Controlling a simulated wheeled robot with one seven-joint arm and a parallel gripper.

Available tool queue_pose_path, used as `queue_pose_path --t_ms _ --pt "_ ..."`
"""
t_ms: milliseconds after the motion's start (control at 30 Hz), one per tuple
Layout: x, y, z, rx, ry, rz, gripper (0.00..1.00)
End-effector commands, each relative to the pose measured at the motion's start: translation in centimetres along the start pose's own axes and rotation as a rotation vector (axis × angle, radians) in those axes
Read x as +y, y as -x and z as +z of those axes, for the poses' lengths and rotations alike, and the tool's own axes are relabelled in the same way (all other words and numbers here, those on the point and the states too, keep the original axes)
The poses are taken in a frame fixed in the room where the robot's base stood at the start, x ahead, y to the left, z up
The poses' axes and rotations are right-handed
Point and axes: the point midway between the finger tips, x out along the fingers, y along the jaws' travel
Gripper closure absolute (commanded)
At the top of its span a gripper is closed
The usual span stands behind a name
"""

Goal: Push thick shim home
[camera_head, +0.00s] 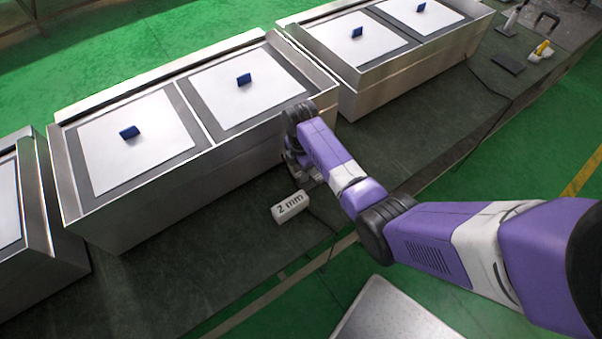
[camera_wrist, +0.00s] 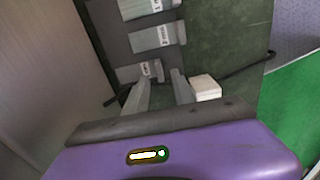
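In the wrist view, several grey shims with white labels lie in a row on a dark strip; the middle shim (camera_wrist: 158,38) and the top shim (camera_wrist: 148,8) stick out to the right. The nearest shim (camera_wrist: 138,72) lies just beyond my left fingertip, its label too small to read. I cannot tell which shim is the thick one. My gripper (camera_wrist: 163,82) is open, with bare green surface between its fingers. In the head view my gripper (camera_head: 306,174) is low beside the metal cabinet, mostly hidden by my wrist, and the shims are not visible.
A white block (camera_head: 291,206) marked "2 mm" lies on the dark green bench, and a pale block (camera_wrist: 206,87) shows right of my right finger. The steel cabinet (camera_head: 150,195) stands close on the left. The bench front (camera_head: 190,275) is clear.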

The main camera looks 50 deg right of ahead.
Motion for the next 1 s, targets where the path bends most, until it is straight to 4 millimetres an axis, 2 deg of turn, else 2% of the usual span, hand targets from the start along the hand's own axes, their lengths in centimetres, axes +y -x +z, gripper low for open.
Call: queue_pose_path --t_ms 33,200,400,1000 --pt "0.1 1.0 0.0 0.0 0.0 0.003 0.69" --pt "0.0 3.7 0.0 0.0 -0.001 0.002 0.69" --pt "0.0 5.3 0.0 0.0 -0.001 0.0 0.69" --pt "0.0 5.5 0.0 0.0 0.0 -0.001 0.69"
